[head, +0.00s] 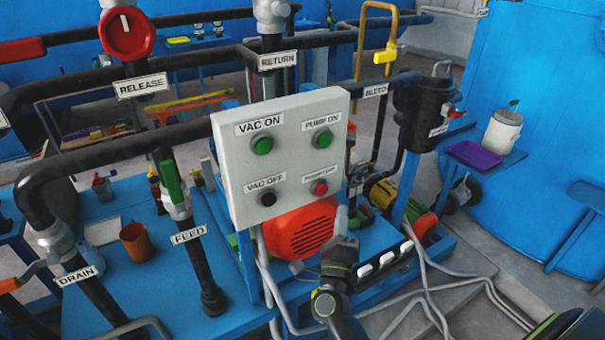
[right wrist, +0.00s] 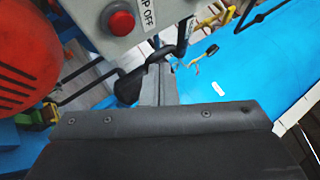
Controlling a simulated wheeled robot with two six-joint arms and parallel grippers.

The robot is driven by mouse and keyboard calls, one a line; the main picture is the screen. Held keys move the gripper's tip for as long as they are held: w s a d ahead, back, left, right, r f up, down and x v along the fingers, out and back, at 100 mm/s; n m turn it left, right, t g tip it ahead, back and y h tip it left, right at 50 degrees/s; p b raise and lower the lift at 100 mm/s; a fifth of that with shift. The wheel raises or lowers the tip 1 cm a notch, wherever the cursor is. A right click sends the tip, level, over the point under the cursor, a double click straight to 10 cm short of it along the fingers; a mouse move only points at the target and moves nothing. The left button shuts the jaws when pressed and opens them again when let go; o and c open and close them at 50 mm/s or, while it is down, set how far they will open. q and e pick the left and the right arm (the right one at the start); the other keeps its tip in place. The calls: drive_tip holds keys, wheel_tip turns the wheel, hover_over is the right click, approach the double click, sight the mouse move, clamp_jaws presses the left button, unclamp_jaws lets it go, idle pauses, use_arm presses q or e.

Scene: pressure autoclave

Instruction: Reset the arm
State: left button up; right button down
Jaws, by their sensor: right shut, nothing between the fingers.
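My right gripper (head: 341,218) is in the lower middle of the head view, in front of the grey control panel's lower right edge. Its fingers are together with nothing between them. In the right wrist view the closed fingers (right wrist: 158,84) point away, below the red button (right wrist: 120,22). The control panel (head: 284,222) bears a green VAC ON button (head: 262,145), a green PUMP ON button (head: 323,139), a black VAC OFF button (head: 268,199) and a red button (head: 320,188). The gripper appears apart from the panel. My left gripper is not in view.
A red-orange motor cover (head: 300,232) sits behind and below the panel. Black pipes, a red RELEASE wheel (head: 127,33) and a green FEED handle (head: 172,181) stand at the left. Grey hoses (head: 430,285) lie at the lower right. A purple tray (head: 474,154) lies farther right.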

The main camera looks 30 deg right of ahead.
drive_tip(key=shift+f, duration=0.1)
drive_tip(key=s+a+f+n+g+y, duration=0.15)
drive_tip(key=s+f+n+y, duration=0.35)
drive_tip(key=f, duration=0.6)
drive_tip(key=a+f+n+g+y, duration=0.1)
drive_tip(key=f+n+g+y, duration=0.1)
drive_tip(key=f+n, duration=0.75)
drive_tip(key=s+a+f+n+g+y, duration=0.2)
drive_tip(key=s+f+n+y, duration=0.15)
drive_tip(key=f, duration=1.05)
drive_tip(key=s+f+n+g+y, duration=0.2)
drive_tip(key=s+f+n+g, duration=0.35)
drive_tip(key=s+f, duration=0.75)
drive_tip(key=s+d+f+n+g, duration=0.1)
drive_tip(key=s+f+n+g, duration=0.1)
drive_tip(key=s, duration=0.9)
drive_tip(key=s+d+f+n+g, duration=0.2)
drive_tip(key=s+f+n+g, duration=0.1)
drive_tip(key=s, duration=0.7)
wheel_tip(320, 180, down, 2)
drive_tip(key=shift+s+f+g, duration=0.25)
drive_tip(key=shift+s+g, duration=0.1)
drive_tip(key=shift+g, duration=0.45)
